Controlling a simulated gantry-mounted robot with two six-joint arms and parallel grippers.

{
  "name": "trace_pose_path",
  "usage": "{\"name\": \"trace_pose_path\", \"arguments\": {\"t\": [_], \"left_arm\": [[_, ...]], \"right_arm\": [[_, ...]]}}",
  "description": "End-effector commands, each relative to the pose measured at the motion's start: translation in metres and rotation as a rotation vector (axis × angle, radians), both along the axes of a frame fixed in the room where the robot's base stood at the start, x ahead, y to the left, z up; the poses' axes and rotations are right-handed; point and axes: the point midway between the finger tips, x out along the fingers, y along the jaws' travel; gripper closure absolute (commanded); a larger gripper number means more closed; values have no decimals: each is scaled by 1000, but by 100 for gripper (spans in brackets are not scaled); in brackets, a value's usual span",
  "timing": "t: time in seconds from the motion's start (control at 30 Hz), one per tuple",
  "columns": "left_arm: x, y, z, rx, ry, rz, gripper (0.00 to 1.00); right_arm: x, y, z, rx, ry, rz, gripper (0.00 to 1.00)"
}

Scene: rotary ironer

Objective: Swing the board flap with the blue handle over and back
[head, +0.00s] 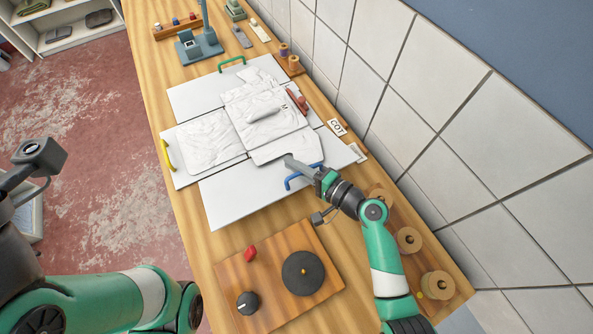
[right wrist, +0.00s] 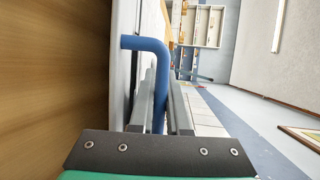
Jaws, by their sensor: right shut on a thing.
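The folding board is made of white panels on the wooden bench. The flap with the blue handle (head: 240,196) is its near panel and looks flat in the head view. The blue handle (head: 289,184) sits at that flap's right end. My right gripper (head: 292,170) is at the handle. In the right wrist view the blue handle (right wrist: 150,44) runs between the two fingers, which are shut on it. A white garment (head: 215,138) lies over the board, with part reaching onto the blue-handled flap. My left arm shows at lower left, but its fingers are not visible.
A green handle (head: 232,61) and a yellow handle (head: 167,155) mark other panels. A wooden control board (head: 275,262) with a dark disc stands nearer. Wooden spools (head: 408,240) stand beside my right arm, and the tiled wall (head: 420,90) is close on the right.

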Motion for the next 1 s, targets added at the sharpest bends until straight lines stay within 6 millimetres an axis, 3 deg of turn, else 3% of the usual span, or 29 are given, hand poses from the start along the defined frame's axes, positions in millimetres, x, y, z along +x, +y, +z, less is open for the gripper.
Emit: {"name": "trace_pose_path", "arguments": {"t": [0.33,1.0], "left_arm": [[0,0,1,0,0,0,50],[0,0,0,0,0,0,50]], "right_arm": [[17,7,23,-1,-1,0,100],[22,9,23,-4,8,-2,100]]}}
